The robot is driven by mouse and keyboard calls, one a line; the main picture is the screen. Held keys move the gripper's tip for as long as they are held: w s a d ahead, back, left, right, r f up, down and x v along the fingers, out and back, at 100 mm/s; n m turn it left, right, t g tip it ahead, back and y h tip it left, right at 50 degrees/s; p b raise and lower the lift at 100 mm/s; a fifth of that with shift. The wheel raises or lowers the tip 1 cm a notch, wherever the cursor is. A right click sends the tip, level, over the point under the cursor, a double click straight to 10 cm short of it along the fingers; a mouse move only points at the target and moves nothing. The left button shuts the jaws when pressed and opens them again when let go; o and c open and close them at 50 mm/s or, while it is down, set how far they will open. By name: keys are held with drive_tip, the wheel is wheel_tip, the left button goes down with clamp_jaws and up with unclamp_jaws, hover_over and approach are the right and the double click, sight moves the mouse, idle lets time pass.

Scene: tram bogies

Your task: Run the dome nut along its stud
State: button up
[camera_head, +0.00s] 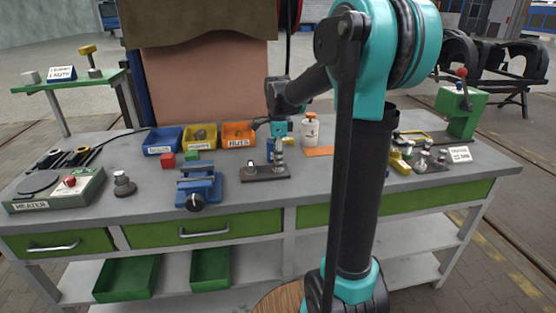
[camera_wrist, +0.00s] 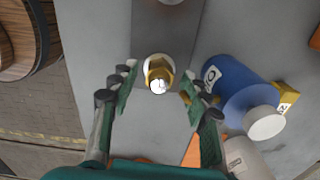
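In the wrist view the brass-coloured dome nut (camera_wrist: 151,69) has a bright, shiny middle and a pale ring around it. It sits over a dark grey plate (camera_wrist: 165,30), seen end on; its stud is hidden beneath or within it. My gripper (camera_wrist: 157,85) is open, with one green-padded finger on each side of the nut and a gap on both sides. In the head view my gripper (camera_head: 278,146) points down over the right end of the dark plate (camera_head: 262,176); the nut is too small to make out there.
In the head view a blue vise (camera_head: 199,186) stands left of the plate, an orange bin (camera_head: 238,142) behind and a white bottle (camera_head: 311,131) to the right. The bench front is clear.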

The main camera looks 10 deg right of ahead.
wheel_tip(320, 180, up, 12)
idle(0.6)
